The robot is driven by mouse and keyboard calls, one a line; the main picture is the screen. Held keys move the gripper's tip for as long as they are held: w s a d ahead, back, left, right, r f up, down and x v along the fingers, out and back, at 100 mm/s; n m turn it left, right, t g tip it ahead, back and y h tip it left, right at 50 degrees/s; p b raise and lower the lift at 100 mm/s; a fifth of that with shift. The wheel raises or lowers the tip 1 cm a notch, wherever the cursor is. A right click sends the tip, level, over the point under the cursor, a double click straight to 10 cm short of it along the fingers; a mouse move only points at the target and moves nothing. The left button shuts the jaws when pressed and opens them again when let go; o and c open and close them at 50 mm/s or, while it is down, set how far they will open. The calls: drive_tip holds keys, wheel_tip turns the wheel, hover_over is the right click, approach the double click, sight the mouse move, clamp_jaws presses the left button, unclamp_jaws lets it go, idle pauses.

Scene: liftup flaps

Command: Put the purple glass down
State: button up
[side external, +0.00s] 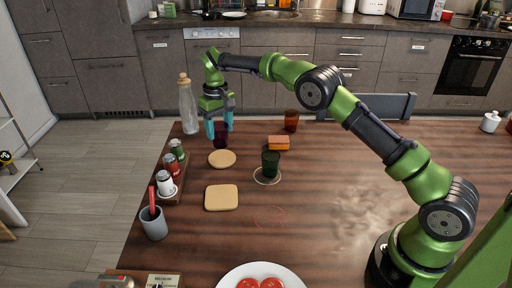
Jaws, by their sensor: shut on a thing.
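The purple glass (221,136) is a small dark cup near the far left part of the wooden table. My gripper (219,128) points down and is shut on it, with one blue finger on each side. The glass is upright. Its base is close to the tabletop, but I cannot tell whether it touches. It is just behind the round tan coaster (222,158).
A corked bottle (188,104) stands just left of my gripper. A dark green glass (270,163), an orange block (278,143) and an amber glass (291,121) stand to the right. A square tan coaster (221,198) and a shaker tray (174,180) are nearer.

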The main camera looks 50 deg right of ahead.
sight(220, 140)
drive_tip(key=shift+f, duration=2.35)
drive_tip(key=shift+f, duration=0.1)
drive_tip(key=o, duration=1.1)
drive_tip(key=shift+f, duration=0.1)
